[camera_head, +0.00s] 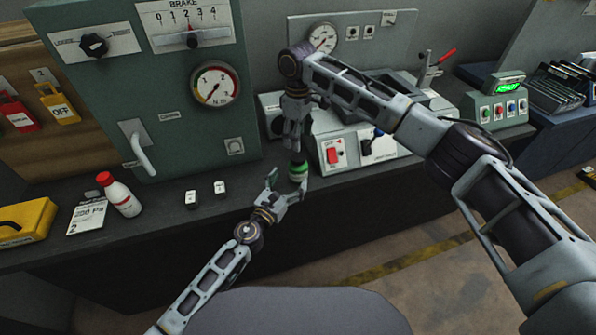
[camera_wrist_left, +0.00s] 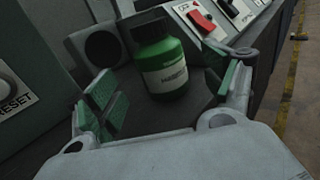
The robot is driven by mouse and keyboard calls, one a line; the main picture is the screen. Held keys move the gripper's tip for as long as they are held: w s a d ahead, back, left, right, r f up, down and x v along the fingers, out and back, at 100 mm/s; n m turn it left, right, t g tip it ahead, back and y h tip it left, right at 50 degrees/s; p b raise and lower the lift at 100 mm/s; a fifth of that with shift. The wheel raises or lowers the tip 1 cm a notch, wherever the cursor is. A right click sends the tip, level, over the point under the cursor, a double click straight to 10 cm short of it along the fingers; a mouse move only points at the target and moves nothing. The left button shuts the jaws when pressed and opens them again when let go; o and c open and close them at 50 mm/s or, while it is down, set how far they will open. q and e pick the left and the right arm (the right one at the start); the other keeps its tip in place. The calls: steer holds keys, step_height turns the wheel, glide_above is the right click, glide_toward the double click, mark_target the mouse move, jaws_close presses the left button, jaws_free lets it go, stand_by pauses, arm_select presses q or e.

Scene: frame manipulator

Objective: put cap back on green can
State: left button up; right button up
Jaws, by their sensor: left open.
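The green can (camera_head: 298,172) stands upright near the front edge of the bench, below my right gripper. It also shows in the left wrist view (camera_wrist_left: 166,62), with a white label band and a dark top. My left gripper (camera_head: 287,186) is open, with its fingers toward the can from the front. In the left wrist view the can lies ahead, between the green finger pads and apart from them. My right gripper (camera_head: 296,142) points down just above the can. A dark piece sits between it and the can's top; whether this is the cap or a fingertip is unclear.
A control box with a red switch (camera_head: 333,154) stands close behind the can to the right. A white bottle with a red top (camera_head: 119,194) and two small labelled blocks (camera_head: 191,199) are on the bench to the left. A tall green panel (camera_head: 150,85) rises behind.

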mark_target(298, 167)
arm_select(q)
steer(key=shift+x, duration=3.6)
jaws_close()
arm_select(e)
steer(key=shift+n, duration=0.4)
